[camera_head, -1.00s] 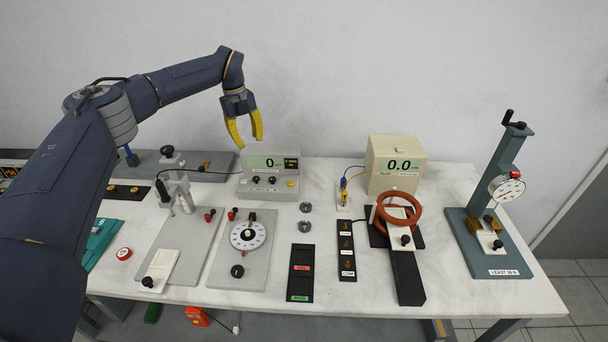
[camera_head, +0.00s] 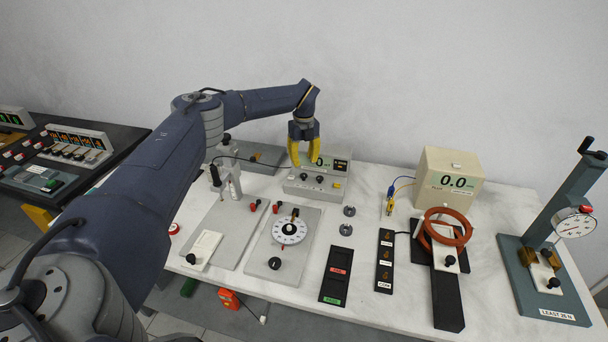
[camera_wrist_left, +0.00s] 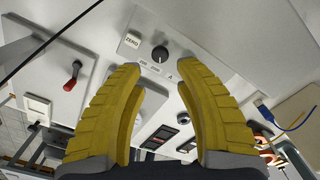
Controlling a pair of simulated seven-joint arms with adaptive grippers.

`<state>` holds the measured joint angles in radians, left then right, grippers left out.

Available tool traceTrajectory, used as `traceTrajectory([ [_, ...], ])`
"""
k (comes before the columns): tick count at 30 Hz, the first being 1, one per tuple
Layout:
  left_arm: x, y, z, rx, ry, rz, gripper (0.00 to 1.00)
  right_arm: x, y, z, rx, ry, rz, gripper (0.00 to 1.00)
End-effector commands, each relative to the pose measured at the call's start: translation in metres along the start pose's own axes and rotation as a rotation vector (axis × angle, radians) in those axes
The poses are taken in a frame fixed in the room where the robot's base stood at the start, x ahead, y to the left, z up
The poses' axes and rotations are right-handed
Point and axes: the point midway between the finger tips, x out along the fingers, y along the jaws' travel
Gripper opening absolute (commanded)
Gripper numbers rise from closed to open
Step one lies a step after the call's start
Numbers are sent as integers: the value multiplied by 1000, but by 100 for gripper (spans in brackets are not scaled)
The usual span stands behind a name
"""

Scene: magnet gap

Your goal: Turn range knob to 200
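A grey meter box (camera_head: 301,191) with a green display (camera_head: 326,162) reading 0 stands near the back of the table. Small dark knobs (camera_head: 320,179) sit on its sloped front. In the left wrist view a black round knob (camera_wrist_left: 159,53) with a pale pointer line shows just beyond my fingertips. A white ZERO button (camera_wrist_left: 132,40) is to its left. Small range labels lie below the knob, too small to read surely. My left gripper (camera_head: 304,160) is above the box, its yellow fingers (camera_wrist_left: 160,68) apart and empty, not touching the knob. My right gripper is out of view.
A dial plate (camera_head: 285,248) and a grey plate with a clamp stand (camera_head: 232,190) lie at front left. A gauge stand (camera_head: 570,225) is at far right.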

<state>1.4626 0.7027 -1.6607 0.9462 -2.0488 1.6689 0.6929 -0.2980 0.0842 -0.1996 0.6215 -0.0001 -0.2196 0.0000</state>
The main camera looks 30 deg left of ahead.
Motion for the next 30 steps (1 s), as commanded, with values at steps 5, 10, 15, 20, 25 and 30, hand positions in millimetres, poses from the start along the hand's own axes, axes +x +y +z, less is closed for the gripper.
traceTrajectory([
  [5,31,0,0,-1,1,1,34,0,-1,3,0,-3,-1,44],
  [10,51,0,0,0,1,0,34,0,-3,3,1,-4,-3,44],
  [15,63,0,0,0,0,0,34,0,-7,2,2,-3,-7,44],
  [20,68,0,0,0,0,0,34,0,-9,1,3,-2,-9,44],
  [25,69,0,0,0,0,0,34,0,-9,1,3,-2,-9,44],
  [30,69,0,0,1,0,0,33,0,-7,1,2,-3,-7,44],
])
